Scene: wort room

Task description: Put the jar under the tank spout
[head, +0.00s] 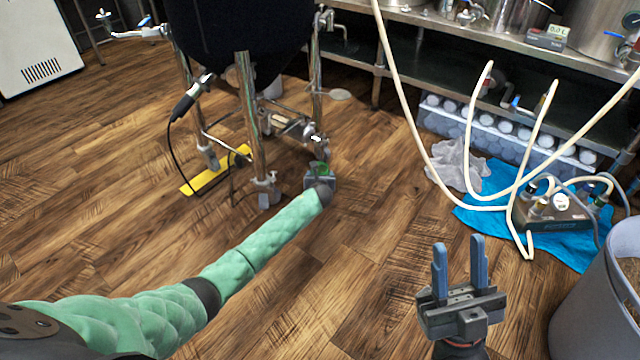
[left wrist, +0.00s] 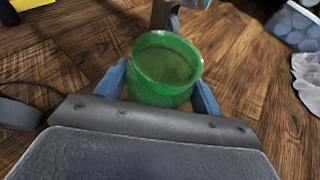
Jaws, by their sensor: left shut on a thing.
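The jar (left wrist: 165,88) is green, round and open at the top. In the left wrist view it sits upright between the two blue fingers of my left gripper (left wrist: 163,95), which is shut on it. In the head view the jar (head: 321,169) is a small green spot just beyond my left gripper (head: 320,172), low by the tank's legs. The dark tank (head: 240,35) stands on metal legs. A metal spout with a valve (head: 315,140) sticks out below it, just above and behind the jar. My right gripper (head: 459,268) is open and empty at lower right.
A yellow strip (head: 215,170) and a black cable lie by the tank legs. A blue cloth (head: 540,225) bears a pump box (head: 552,212) with pale hoses. A grey bin (head: 600,300) stands at right. The wooden floor left of my arm is clear.

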